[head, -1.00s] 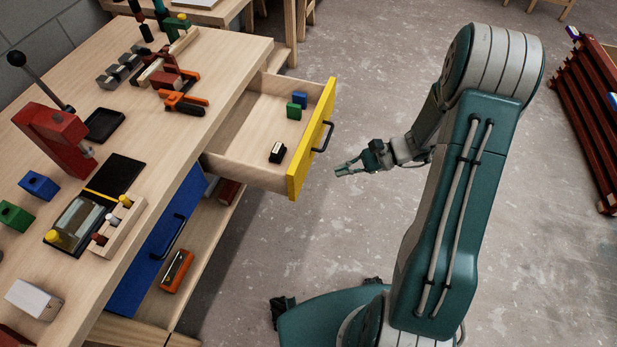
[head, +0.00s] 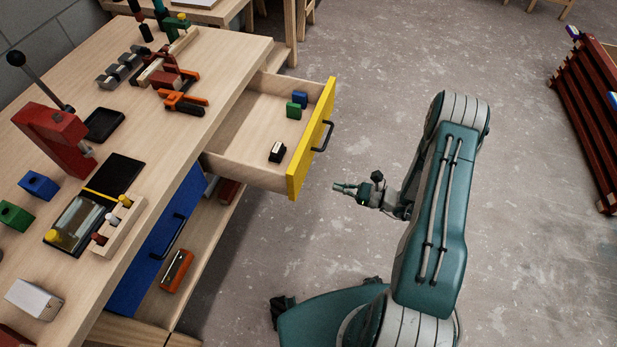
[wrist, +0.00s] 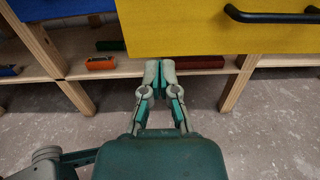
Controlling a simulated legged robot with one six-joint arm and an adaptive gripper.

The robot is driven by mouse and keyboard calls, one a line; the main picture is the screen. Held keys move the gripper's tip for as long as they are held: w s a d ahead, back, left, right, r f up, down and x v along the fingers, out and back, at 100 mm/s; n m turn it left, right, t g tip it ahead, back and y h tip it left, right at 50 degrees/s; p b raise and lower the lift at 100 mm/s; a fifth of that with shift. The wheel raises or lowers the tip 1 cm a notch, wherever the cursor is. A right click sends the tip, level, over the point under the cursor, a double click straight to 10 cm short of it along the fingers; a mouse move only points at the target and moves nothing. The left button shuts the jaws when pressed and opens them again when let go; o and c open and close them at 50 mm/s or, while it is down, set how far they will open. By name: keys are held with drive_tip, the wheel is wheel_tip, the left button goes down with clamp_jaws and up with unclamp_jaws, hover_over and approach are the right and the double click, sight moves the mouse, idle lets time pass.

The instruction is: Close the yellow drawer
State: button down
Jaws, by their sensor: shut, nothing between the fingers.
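The yellow drawer (head: 311,143) stands pulled out from the wooden workbench, with its yellow front facing my arm. A black bar handle (head: 323,136) is on that front. Inside the drawer lie a blue block (head: 299,98), a green block (head: 293,110) and a small black-and-white item (head: 277,152). My gripper (head: 338,187) is shut and empty, to the right of the drawer front and apart from it. In the wrist view the gripper (wrist: 160,64) points at the bench, near the lower edge of the yellow front (wrist: 190,28), with the black handle (wrist: 272,16) above right.
The blue drawer (head: 158,245) below left looks shut. The bench top (head: 150,130) holds a red press (head: 52,135), clamps and blocks. A lower shelf carries an orange-red item (head: 177,271). A dark red slatted rack (head: 585,120) stands far right. Floor around my arm is clear.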

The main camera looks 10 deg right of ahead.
sight(301, 176)
drive_tip(key=x, duration=0.9)
drive_tip(key=shift+w+a, duration=0.1)
drive_tip(key=shift+a, duration=0.15)
